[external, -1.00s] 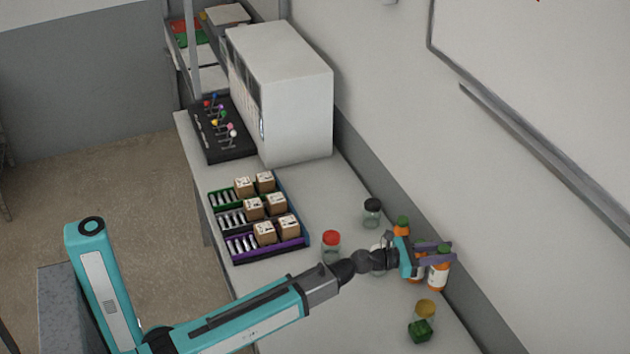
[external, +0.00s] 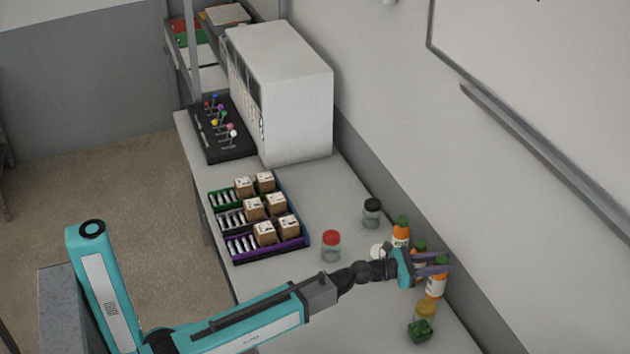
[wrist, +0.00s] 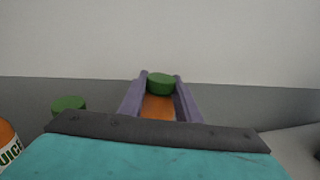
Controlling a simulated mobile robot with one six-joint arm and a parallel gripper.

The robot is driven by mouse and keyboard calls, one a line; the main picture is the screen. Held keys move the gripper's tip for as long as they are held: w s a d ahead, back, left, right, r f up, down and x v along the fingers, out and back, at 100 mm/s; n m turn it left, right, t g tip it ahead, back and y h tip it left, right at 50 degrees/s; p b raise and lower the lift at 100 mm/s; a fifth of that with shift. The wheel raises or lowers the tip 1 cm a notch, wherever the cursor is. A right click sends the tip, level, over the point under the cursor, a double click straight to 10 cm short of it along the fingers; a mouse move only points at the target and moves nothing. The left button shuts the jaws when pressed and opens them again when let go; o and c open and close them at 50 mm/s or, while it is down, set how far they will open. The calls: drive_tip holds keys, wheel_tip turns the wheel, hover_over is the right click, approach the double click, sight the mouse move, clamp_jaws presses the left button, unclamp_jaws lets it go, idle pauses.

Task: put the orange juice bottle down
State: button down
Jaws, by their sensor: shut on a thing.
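My gripper (external: 432,264) has purple fingers and is shut on an orange juice bottle (external: 436,285) with a green cap and white label. In the wrist view the held bottle (wrist: 158,107) is upright between the fingers, its green cap level with the fingertips. In the external view it is at the wall side of the counter; I cannot tell whether its base touches the counter. A second juice bottle (external: 419,248) stands just behind, partly hidden by my gripper. A third (external: 401,233) stands farther back.
A red-lidded jar (external: 331,246), a black-lidded jar (external: 372,213) and a white-lidded item (external: 377,252) stand left. The wall is close behind.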

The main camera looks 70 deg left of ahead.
drive_tip(key=shift+f+b, duration=0.45)
drive_tip(key=shift+f, duration=1.65)
drive_tip(key=c, duration=1.3)
unclamp_jaws()
drive_tip(key=shift+s+r, duration=0.1)
drive_tip(key=shift+r, duration=0.1)
drive_tip(key=p+v, duration=0.2)
drive_tip(key=v, duration=0.4)
drive_tip(key=shift+s, duration=0.15)
